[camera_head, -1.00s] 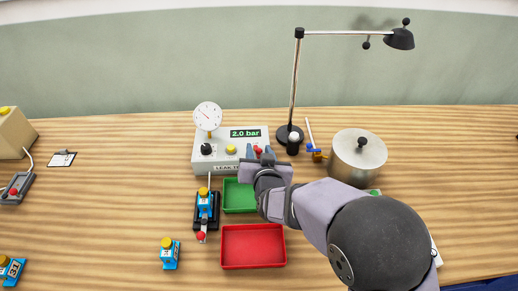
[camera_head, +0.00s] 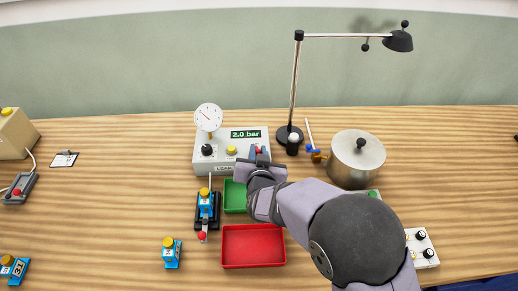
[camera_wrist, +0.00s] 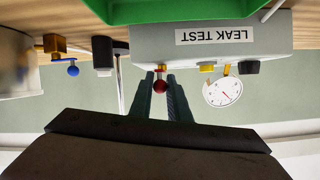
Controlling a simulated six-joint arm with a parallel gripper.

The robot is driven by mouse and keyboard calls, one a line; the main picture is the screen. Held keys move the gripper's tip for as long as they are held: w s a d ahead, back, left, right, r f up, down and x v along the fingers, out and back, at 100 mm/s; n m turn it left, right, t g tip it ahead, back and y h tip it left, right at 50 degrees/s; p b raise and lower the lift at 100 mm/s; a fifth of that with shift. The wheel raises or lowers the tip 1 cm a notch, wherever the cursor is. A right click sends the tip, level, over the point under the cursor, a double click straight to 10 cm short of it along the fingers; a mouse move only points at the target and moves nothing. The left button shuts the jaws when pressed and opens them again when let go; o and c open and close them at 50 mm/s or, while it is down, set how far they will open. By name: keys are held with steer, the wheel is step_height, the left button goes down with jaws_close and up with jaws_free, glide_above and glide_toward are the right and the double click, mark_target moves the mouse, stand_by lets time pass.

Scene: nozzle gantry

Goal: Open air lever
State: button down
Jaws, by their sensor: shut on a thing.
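The leak test box (camera_head: 205,165) is a light grey unit with a display reading 2.0 bar. A red knob (camera_wrist: 160,87) on its front sits between the fingertips of my gripper (camera_wrist: 161,84) in the wrist view, which shows the box upside down. My gripper is shut on the red knob. In the head view the gripper (camera_head: 258,152) is at the right part of the box front, and my wrist partly covers it. I cannot tell the lever's exact angle, because the fingers hide most of it.
Beside the box are a lamp (camera_head: 293,85), a brass valve with a blue handle (camera_head: 315,155) and a metal pot (camera_head: 357,160). A green tray (camera_head: 234,196) and red tray (camera_head: 252,246) lie in front. A blue clamped part (camera_head: 206,204) stands left of the trays.

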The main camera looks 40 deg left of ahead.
steer(key=shift+s+a+r+m+t+h+p, duration=0.15)
steer(key=shift+a+r+m+t+h+p, duration=0.25)
steer(key=shift+p, duration=0.3)
steer(key=shift+d+f+m+h, duration=0.15)
steer(key=shift+f+m+h, duration=0.15)
steer(key=c, duration=1.7)
jaws_free()
steer(key=shift+b+v, duration=0.65)
steer(key=shift+v, duration=3.1)
steer(key=shift+f, duration=0.15)
